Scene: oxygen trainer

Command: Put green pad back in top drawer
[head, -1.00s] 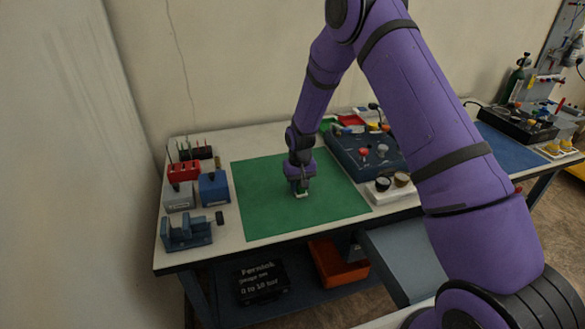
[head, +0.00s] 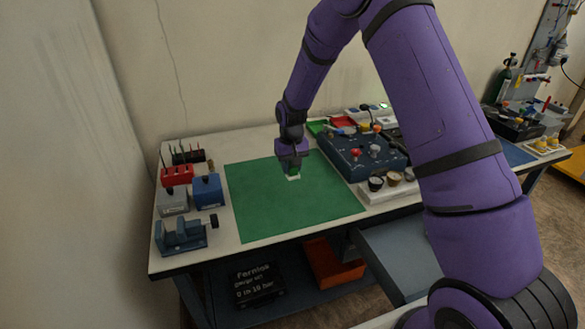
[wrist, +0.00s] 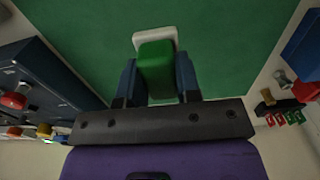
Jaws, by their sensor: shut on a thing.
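The green pad (wrist: 157,62), a green block with a white base, sits between the two fingers of my gripper (wrist: 156,78) in the wrist view. My gripper is shut on its sides. In the head view, my gripper (head: 291,163) points down over the back part of the green mat, and the pad's white base (head: 293,177) shows beneath it. I cannot tell whether the base touches the mat. A grey-blue drawer (head: 400,262) stands pulled out under the right part of the table's front edge.
The green mat (head: 265,215) is otherwise clear. A dark blue trainer panel (head: 350,160) with knobs is right of it, with a white gauge block (head: 380,193) in front. Blue (head: 208,190) and red (head: 177,174) blocks and a vise (head: 181,236) stand left.

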